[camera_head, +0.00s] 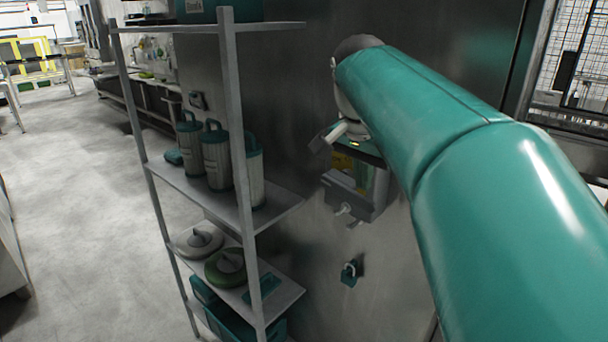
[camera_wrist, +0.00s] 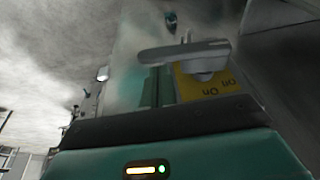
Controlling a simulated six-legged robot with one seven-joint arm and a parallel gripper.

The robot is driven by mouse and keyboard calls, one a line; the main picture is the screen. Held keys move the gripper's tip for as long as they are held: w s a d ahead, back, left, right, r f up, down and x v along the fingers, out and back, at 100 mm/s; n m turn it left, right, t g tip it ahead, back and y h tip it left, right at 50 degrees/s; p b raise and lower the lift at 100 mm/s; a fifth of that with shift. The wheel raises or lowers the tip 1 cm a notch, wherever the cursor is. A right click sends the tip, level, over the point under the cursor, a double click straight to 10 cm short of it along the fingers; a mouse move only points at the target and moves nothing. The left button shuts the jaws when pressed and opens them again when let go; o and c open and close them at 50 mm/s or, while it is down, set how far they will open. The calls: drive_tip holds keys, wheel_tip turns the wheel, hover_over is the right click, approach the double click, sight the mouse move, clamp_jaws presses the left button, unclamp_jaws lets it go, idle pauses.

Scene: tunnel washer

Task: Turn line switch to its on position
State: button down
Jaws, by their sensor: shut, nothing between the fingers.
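In the head view, a yellow patch (camera_head: 345,172) shows below the end of my arm, in front of the grey wall. My gripper (camera_head: 360,150) is shut and empty, close to the switch. Its fingertips are not clearly visible, and I cannot tell whether they touch the handle.
A metal shelf rack (camera_head: 235,130) stands just left of the switch, holding teal-topped canisters (camera_head: 215,155) and round lids (camera_head: 198,240). A teal padlock (camera_head: 349,272) hangs on the wall below. Open floor (camera_head: 90,200) lies further left. A mesh guard (camera_head: 580,60) is at right.

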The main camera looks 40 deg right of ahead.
drive_tip(key=shift+w+f, duration=0.35)
drive_tip(key=shift+f, duration=0.4)
drive_tip(key=shift+s+d, duration=0.1)
drive_tip(key=shift+s, duration=0.1)
drive_tip(key=shift+w, duration=0.15)
drive_tip(key=shift+s+f+t, duration=0.2)
drive_tip(key=shift+t, duration=0.1)
